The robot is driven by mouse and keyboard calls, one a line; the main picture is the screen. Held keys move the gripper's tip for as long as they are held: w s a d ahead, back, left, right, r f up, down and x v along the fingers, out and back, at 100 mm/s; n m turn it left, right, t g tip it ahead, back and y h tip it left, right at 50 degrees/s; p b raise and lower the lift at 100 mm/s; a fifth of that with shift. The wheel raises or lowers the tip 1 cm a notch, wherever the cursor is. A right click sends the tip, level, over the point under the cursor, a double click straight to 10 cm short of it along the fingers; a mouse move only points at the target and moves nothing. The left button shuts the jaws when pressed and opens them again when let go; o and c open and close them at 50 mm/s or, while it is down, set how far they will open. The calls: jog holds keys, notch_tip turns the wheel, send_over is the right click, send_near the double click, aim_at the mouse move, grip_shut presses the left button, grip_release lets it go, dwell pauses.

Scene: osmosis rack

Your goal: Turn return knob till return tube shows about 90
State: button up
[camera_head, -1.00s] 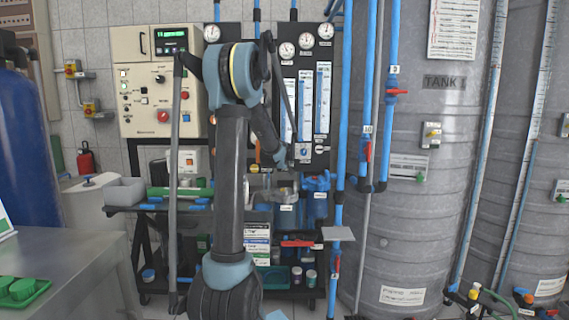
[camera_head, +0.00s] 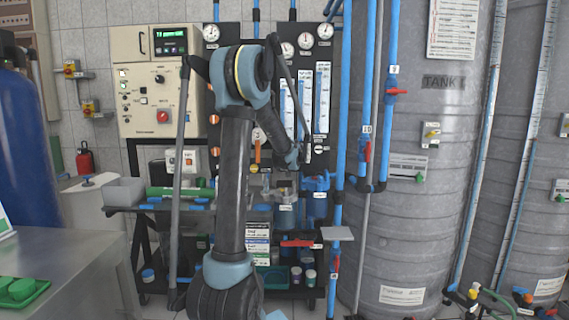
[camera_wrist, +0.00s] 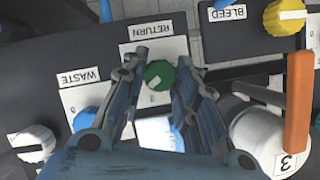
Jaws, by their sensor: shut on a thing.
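The green return knob (camera_wrist: 159,76) shows in the wrist view, with a white pointer mark and an upside-down RETURN label beside it. My gripper (camera_wrist: 162,68) has one finger on each side of the knob and is shut on it. In the head view my gripper (camera_head: 294,157) is at the lower part of the black panel (camera_head: 262,38), and the return knob is hidden behind the arm. Upright blue-and-white flow tubes (camera_head: 322,98) stand on the panel; another tube (camera_head: 304,108) is beside them. Their readings and labels are too small to tell.
A blue WASTE knob (camera_wrist: 84,119) and a yellow BLEED knob (camera_wrist: 284,17) flank the return knob. An orange lever (camera_wrist: 299,100) is close on the right in the wrist view. Round gauges (camera_head: 288,49) sit above the tubes. Blue pipes (camera_head: 365,90) run right of the panel.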

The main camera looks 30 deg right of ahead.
jog(key=shift+m+t+y, duration=0.3)
jog(key=shift+m+y, duration=0.1)
jog(key=shift+m, duration=0.3)
jog(key=shift+f, duration=0.1)
jog(key=o, duration=1.1)
jog(key=shift+c, duration=0.2)
jog(key=v, duration=1.2)
